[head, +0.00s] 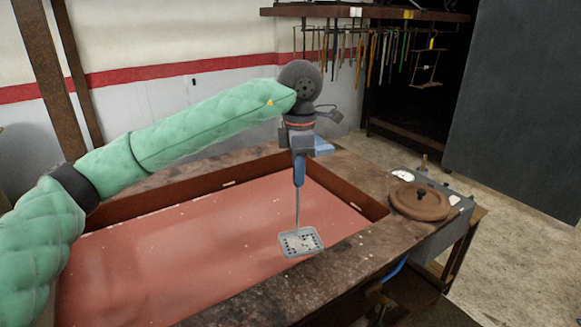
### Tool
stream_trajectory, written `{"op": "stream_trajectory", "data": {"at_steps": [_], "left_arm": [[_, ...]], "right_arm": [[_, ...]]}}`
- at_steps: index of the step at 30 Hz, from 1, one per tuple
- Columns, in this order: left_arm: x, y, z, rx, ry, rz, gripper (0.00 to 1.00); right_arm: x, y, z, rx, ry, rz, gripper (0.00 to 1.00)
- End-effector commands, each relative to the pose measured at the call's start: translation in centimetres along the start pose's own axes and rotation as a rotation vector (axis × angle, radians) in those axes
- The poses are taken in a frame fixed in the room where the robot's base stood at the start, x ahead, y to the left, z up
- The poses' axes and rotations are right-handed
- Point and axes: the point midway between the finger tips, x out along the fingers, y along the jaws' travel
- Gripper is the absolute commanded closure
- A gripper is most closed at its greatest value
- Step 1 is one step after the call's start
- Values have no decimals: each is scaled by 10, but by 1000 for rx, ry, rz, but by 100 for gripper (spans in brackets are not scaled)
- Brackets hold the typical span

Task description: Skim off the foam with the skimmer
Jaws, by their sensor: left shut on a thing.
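The skimmer (300,242) has a blue handle, a thin grey shaft and a rectangular perforated grey head. My left gripper (299,153) is shut on its handle and holds it upright, head down, over the right part of the red vat (190,225). White bits lie on the skimmer head. The red surface has small scattered white specks of foam, mostly sparse. I cannot tell whether the head touches the surface. My right gripper is out of view.
A brown round lid (420,202) with a dark knob lies on a grey box (447,229) at the right of the worn bench edge (345,260). Hanging tools (375,55) line a rack at the back. A dark panel (520,100) stands at the far right.

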Motion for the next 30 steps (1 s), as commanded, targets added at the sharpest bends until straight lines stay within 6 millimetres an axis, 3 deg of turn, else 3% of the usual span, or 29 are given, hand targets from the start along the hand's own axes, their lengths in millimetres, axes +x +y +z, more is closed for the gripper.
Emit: {"op": "stream_trajectory", "data": {"at_steps": [30], "left_arm": [[2, -110, 56, 2, -1, 1, 100]], "right_arm": [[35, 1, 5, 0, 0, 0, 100]]}}
